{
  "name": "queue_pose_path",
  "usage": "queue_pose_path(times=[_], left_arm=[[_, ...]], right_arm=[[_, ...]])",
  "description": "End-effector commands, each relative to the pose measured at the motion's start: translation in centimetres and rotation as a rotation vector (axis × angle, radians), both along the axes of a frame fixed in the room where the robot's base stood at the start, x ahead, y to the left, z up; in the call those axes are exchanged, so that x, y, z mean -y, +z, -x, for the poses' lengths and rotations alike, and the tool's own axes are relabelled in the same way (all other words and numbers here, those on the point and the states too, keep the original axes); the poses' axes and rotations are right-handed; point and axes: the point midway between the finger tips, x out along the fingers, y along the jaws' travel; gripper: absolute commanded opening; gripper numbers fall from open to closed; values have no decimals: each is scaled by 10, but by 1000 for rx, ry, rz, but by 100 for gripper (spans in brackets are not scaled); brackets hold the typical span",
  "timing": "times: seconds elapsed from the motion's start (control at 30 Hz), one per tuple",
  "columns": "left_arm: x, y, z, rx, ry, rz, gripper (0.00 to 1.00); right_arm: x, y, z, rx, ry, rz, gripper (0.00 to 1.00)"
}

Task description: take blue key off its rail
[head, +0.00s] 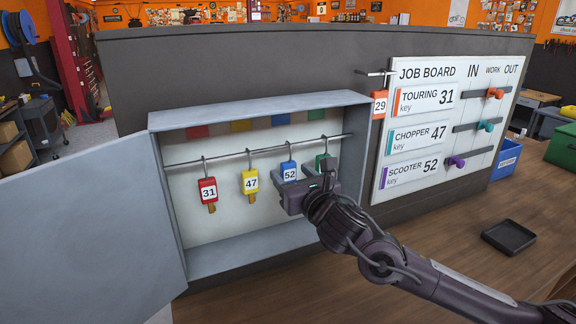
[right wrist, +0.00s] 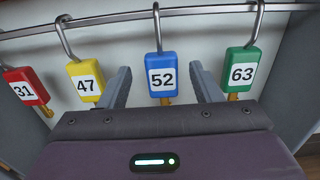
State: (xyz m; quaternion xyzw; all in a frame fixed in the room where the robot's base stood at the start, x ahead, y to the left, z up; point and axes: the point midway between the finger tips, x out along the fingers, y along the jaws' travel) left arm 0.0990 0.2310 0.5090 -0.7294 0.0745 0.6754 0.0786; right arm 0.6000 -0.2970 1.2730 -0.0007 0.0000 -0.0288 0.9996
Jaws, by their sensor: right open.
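The blue key (head: 289,171), tagged 52, hangs from a hook on the metal rail (head: 260,152) inside the open grey cabinet. In the right wrist view the blue key (right wrist: 161,76) hangs between the two fingers of my right gripper (right wrist: 161,72), with a gap on each side. My right gripper (head: 303,180) is open and empty in front of the rail. In the head view it hides the lower part of the blue key and part of the green key. My left gripper is not in view.
The yellow key 47 (head: 250,182) and red key 31 (head: 208,190) hang to the left. The green key 63 (right wrist: 241,70) hangs just right of my right finger. The cabinet door (head: 90,225) stands open at left. A black tray (head: 509,237) lies on the bench.

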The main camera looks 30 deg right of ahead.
Motion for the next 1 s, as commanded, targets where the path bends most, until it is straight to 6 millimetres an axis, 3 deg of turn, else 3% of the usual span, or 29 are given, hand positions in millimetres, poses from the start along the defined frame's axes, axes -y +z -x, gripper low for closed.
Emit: queue_pose_path(times=[0.07, 0.23, 0.47, 0.83, 1.0], left_arm=[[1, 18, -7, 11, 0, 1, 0], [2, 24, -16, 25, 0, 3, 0], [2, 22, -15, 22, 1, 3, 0], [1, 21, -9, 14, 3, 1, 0], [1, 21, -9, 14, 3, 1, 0]], right_arm=[[3, 9, -11, 0, -1, -5, 58], [4, 4, -28, 0, -1, -3, 58], [3, 1, -30, -1, 1, -1, 58], [4, 2, -30, -1, 0, -1, 12], [4, 2, -30, -1, 0, -1, 12]])
